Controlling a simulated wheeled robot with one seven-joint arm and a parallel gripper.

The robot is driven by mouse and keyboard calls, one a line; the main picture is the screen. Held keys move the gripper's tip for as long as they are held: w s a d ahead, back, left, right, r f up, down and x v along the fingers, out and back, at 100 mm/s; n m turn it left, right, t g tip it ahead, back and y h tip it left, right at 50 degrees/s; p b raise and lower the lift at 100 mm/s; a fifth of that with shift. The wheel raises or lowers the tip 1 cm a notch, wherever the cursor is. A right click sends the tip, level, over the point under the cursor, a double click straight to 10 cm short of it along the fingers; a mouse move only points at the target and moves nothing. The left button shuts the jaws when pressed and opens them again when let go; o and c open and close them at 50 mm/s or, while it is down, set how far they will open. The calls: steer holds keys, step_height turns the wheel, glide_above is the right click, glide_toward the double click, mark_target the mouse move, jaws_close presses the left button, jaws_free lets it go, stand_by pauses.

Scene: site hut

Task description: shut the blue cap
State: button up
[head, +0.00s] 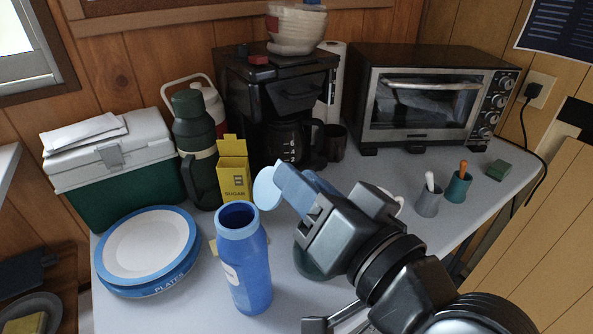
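A blue bottle (246,275) stands upright on the table with its round mouth open. A pale blue round cap (266,188) stands tilted up beside the right of the mouth, its flat face showing; it seems joined to the rim there, but the hinge is too small to make out. My gripper (290,172) reaches in from the lower right. Its light blue fingers are just right of the cap, with the tips close behind its upper edge. I cannot tell whether they touch it. The gap between the fingers is hard to see from this side.
Left of the bottle lies a stack of plates (147,246). Behind stand a yellow sugar box (234,178), a green flask (196,140), a cooler (120,175) and a coffee maker (280,90). An oven (430,95) and cups (428,203) are right; table space lies before them.

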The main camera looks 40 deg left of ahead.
mark_target(271, 185)
steer(key=shift+x, duration=1.35)
steer(key=shift+c, duration=0.4)
jaws_close()
